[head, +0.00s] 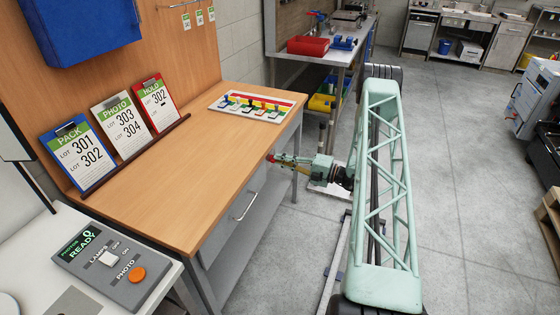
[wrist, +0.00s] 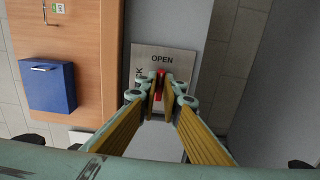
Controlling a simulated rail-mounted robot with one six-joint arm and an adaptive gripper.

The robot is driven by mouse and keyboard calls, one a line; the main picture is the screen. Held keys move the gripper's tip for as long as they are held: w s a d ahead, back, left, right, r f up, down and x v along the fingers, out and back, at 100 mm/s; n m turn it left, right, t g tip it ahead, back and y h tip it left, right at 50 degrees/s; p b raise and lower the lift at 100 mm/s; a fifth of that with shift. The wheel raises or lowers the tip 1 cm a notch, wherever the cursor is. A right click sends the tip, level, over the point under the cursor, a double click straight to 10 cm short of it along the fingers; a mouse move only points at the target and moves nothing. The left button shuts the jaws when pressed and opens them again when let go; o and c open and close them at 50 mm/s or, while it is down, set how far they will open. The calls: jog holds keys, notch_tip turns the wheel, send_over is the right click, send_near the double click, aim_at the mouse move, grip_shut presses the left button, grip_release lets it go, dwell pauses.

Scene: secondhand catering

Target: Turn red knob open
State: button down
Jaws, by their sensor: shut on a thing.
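The red knob (wrist: 160,78) shows in the wrist view between my fingertips, in front of a pale plate (wrist: 145,62) printed with OPEN. The visible red part runs roughly up and down in the picture, just below that word. Other lettering at the plate's left is partly covered by a finger. My gripper (wrist: 161,92) is shut on the knob, with yellow-lined fingers on both sides. In the head view my gripper (head: 276,159) is at the wooden counter's right edge, with a small red spot at its tip. The plate cannot be made out there.
The wooden counter (head: 190,140) carries lot signs (head: 120,122) and a white tray with coloured strips (head: 258,108). A control box with an orange button (head: 115,262) stands at front left. A blue box (head: 85,25) hangs on the wall board. Open floor (head: 470,200) lies to the right.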

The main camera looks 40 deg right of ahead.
jog(key=c, duration=2.8)
grip_release()
jog(key=shift+s+d, duration=0.1)
jog(key=shift+s, duration=0.05)
jog(key=shift+v, duration=5.85)
